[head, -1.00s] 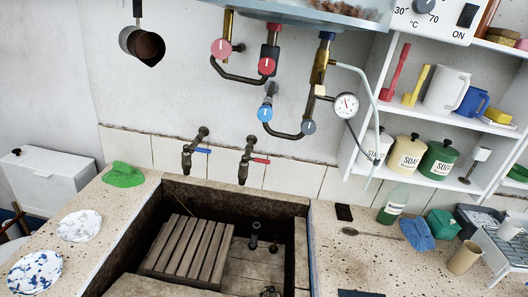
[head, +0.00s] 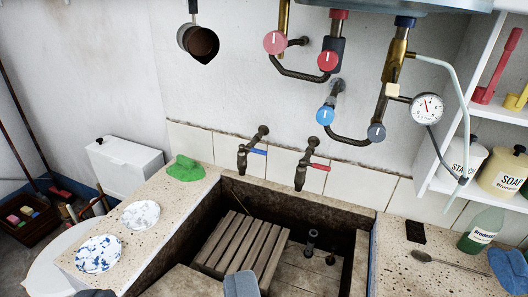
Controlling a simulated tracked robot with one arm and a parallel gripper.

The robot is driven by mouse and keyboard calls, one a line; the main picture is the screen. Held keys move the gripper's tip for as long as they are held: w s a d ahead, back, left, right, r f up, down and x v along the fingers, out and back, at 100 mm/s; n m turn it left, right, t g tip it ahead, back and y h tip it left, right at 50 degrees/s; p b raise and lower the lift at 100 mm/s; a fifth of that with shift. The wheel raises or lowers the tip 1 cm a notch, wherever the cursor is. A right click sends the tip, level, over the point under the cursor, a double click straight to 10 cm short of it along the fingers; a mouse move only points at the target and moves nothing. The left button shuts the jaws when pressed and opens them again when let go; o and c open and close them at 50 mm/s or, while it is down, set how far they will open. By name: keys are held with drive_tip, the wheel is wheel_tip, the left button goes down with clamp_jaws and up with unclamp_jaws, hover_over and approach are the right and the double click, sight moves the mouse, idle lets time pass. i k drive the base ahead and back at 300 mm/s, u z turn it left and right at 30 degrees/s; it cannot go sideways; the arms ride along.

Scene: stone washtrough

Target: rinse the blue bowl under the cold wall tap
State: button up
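The wall tap with the blue lever (head: 244,157) sticks out over the back left of the stone trough (head: 180,243). A second tap with a red lever (head: 302,176) is to its right. No water shows from either. No plain blue bowl is in view. A round white dish with dark blue blotches (head: 97,254) and a paler speckled one (head: 140,214) lie on the left ledge. My gripper is not clearly in view. A grey-blue shape (head: 241,285) is cut off at the bottom edge, and I cannot tell what it is.
A slatted wooden rack (head: 239,245) lies in the trough, with upright pipe ends (head: 312,238) beside it. A green cloth (head: 185,168) is on the left ledge. A spoon (head: 450,262) and green bottle (head: 482,232) are on the right ledge. Pipes and a gauge (head: 428,108) hang above.

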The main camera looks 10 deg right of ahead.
sight(242, 147)
drive_tip(key=z, duration=0.05)
drive_tip(key=i, duration=1)
drive_tip(key=u, duration=0.1)
